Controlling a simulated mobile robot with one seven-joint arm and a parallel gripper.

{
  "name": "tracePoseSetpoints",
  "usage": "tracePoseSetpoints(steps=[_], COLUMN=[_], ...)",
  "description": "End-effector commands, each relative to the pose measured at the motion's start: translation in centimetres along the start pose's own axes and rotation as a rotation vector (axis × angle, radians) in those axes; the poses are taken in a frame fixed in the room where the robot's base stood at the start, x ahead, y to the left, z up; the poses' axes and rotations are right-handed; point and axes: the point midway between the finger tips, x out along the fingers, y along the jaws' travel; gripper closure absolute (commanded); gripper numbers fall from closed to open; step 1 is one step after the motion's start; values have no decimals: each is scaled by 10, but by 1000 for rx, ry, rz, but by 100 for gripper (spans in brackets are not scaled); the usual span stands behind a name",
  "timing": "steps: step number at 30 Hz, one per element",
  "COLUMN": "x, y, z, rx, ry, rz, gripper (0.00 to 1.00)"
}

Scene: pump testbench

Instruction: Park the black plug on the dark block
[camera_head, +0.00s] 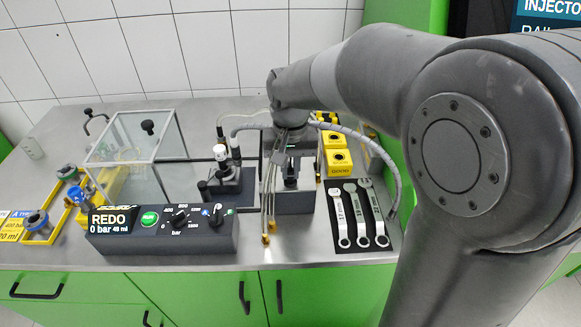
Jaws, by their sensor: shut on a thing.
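The dark block (294,203) stands on the bench right of centre, left of the wrench mat. My arm reaches in from the right, and my gripper (290,160) points down over this block. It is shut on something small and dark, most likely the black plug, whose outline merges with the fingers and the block. I cannot tell whether the plug touches the block or hangs just above it. My wrist hides part of the area behind.
A black fixture (222,183) with hoses stands left of the block. Thin metal pipes (267,205) run beside it. A control box (162,237), a clear guard (135,140), yellow boxes (338,160) and a wrench mat (362,247) surround it.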

Motion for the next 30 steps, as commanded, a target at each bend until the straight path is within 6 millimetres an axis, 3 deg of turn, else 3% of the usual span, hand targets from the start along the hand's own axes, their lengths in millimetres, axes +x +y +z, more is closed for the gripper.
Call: tracePoseSetpoints(steps=[7,8,17,25,30], x=[1,1,1,-2,-14], y=[0,0,0,0,0], z=[0,0,0,0,0], rx=[0,0,0,0,0], ry=[-2,-2,-1,0,1], rz=[1,1,0,0,0], gripper=[100,85,61,61,61])
